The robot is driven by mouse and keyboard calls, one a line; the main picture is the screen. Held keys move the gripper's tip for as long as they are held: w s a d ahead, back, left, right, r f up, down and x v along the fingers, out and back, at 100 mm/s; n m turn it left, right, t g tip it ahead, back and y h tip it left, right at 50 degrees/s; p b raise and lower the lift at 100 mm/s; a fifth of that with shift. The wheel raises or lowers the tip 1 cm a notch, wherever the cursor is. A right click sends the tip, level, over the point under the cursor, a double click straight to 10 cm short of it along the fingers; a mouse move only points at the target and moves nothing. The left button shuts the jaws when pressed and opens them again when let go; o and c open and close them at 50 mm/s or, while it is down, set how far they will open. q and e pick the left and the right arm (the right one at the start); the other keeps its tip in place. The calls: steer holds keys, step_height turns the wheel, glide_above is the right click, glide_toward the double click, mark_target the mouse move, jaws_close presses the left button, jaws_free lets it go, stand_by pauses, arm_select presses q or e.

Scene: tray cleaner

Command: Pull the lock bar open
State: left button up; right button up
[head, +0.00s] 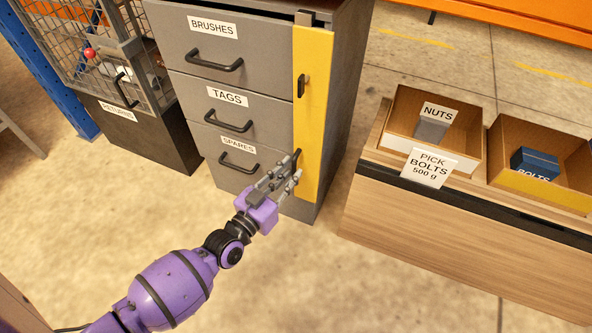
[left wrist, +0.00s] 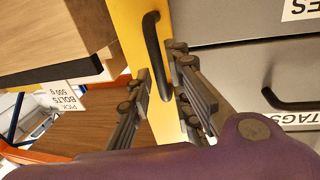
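The lock bar (head: 313,120) is a yellow upright strip covering the right edge of the grey drawer cabinet. It appears closed flat against the drawer fronts. A small dark fitting (head: 301,86) sits on its upper part and a dark handle (head: 296,158) lower down. The bar (left wrist: 127,25) and the handle (left wrist: 153,45) show large in the left wrist view. My left gripper (head: 290,168) is at the handle. Its fingers (left wrist: 160,72) are apart, one on each side of the handle's near end; I cannot tell whether they touch it. My right gripper is out of view.
The cabinet has drawers labelled BRUSHES (head: 213,28), TAGS (head: 227,97) and SPARES (head: 238,145), all shut. A wire-mesh returns bin (head: 130,125) stands left. A wooden bench (head: 460,240) with open boxes stands right, with floor between it and the cabinet.

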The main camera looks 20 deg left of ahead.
arm_select(q)
steer(key=shift+x, duration=1.2)
jaws_close()
